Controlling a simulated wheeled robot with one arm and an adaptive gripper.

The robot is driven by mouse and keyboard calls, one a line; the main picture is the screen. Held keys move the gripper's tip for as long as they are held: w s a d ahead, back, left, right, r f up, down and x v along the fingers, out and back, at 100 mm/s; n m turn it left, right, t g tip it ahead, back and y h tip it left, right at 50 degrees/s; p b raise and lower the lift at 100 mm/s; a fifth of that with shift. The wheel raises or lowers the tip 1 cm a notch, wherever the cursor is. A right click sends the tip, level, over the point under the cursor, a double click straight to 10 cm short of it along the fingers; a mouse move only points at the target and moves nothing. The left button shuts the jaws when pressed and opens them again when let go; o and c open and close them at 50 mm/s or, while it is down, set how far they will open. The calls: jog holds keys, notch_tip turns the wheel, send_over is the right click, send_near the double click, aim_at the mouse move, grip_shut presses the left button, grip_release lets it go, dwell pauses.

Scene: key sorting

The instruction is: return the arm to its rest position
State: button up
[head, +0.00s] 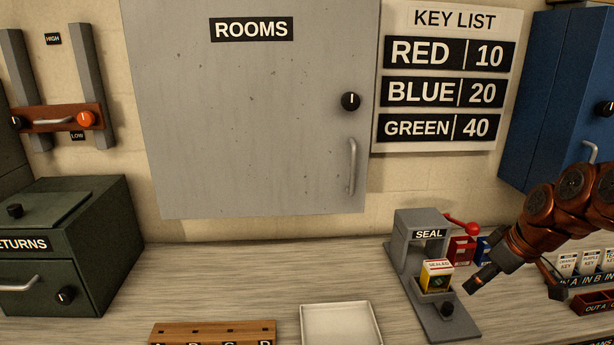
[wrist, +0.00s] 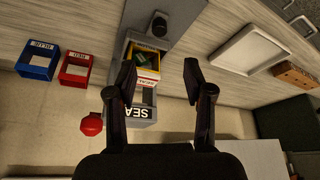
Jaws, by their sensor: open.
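My copper-coloured arm reaches in from the right in the head view. My gripper (head: 479,281) is beside the front right of the grey seal press (head: 420,252). In the wrist view my gripper (wrist: 160,76) shows two dark fingers spread apart, with nothing held between them. A yellow, white and red box (head: 437,273) labelled SEALED sits in the press.
A rack of white key cards (head: 588,262) is at the right under my arm. A white tray (head: 341,308) and a wooden block with slots (head: 212,331) lie at the front. The dark returns box (head: 75,240) stands left.

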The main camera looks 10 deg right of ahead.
jog(key=s+a+r+g+p, duration=0.1)
jog(key=s+a+r+p, duration=0.15)
jog(key=a, duration=0.65)
jog(key=s+a+r+g+p, duration=0.2)
jog(key=s+a, duration=0.1)
jog(key=a, duration=0.6)
jog(key=s+a+f+m+g+h+p, duration=0.1)
jog(key=s+a+m+p, duration=0.1)
jog(key=s, duration=0.6)
jog(key=s+a+f+m+g+p, duration=0.1)
jog(key=s+a+m+g+p, duration=0.1)
jog(key=s+a, duration=0.3)
jog(key=s, duration=0.4)
jog(key=shift+a+h+p, duration=0.3)
jog(key=shift+h+p, duration=0.1)
